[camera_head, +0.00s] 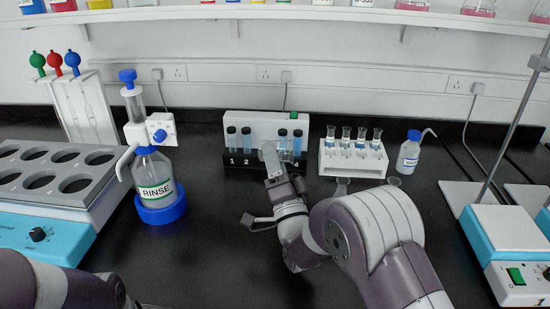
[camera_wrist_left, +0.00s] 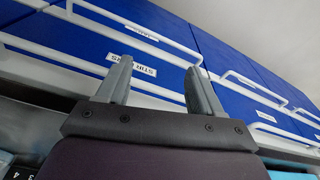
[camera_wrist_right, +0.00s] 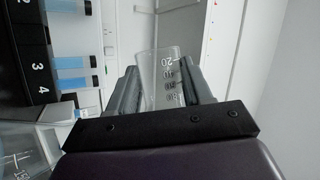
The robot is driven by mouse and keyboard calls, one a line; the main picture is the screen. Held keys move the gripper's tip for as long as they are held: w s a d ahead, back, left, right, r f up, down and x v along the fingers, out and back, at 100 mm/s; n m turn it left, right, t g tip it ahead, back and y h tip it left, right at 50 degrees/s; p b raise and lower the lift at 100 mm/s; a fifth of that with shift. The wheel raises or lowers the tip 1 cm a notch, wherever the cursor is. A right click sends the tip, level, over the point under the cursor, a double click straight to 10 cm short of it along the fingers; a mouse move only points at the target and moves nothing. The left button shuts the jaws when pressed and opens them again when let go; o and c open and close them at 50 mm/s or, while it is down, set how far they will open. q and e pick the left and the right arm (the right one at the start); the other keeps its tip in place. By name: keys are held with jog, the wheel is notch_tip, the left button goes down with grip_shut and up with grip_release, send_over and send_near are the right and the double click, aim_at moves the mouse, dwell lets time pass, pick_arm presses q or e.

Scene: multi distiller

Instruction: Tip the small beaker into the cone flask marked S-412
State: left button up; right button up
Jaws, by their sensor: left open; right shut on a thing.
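My right gripper (camera_head: 268,160) is in front of the numbered vial rack in the head view. In the right wrist view it is shut on a small clear beaker (camera_wrist_right: 163,72) with white graduation marks, which looks empty; I cannot tell its exact tilt. Two clear glass rims, (camera_head: 342,182) and (camera_head: 393,181), show behind my right arm in the head view. They may be cone flasks, but their bodies are hidden and no S-412 mark is readable. My left gripper (camera_wrist_left: 155,85) is open and empty in the left wrist view, facing blue drawers; the head view does not show its fingers.
A RINSE dispenser bottle (camera_head: 157,185) stands left of centre. The vial rack (camera_head: 232,165), a white rack (camera_head: 345,163) and a wash bottle (camera_head: 409,155) line the back. A block with wells (camera_head: 50,205) is at left, a stirrer with stand (camera_head: 505,230) at right. Bench front-centre-left is clear.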

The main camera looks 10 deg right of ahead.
jog(key=shift+r+n+g+y+p, duration=0.1)
jog(key=shift+n+g+y+p, duration=0.25)
jog(key=shift+n, duration=0.55)
jog(key=shift+f+n+g+y, duration=0.35)
jog(key=shift+n, duration=0.05)
pick_arm(q)
jog(key=shift+r+p, duration=0.3)
jog(key=shift+r, duration=0.65)
pick_arm(e)
jog(key=a+r, duration=0.1)
jog(key=w+a+r, duration=0.1)
jog(key=a+r, duration=0.1)
jog(key=shift+w+a, duration=0.35)
jog(key=shift+a, duration=0.05)
pick_arm(q)
jog(key=shift+r, duration=0.1)
notch_tip(320, 180, up, 6)
jog(key=p, duration=0.6)
jog(key=shift+r, duration=0.2)
pick_arm(e)
jog(key=shift+d+f+n+g+y, duration=0.15)
jog(key=shift+f+n+g, duration=0.25)
jog(key=shift+n+g, duration=0.55)
jog(key=shift+f+n+g+y, duration=0.1)
jog(key=shift+f+n+g, duration=0.45)
jog(key=shift+n, duration=0.7)
jog(key=shift+d+f+n+g+y, duration=0.15)
jog(key=shift+f+n+g, duration=0.15)
jog(key=shift+n+g, duration=0.65)
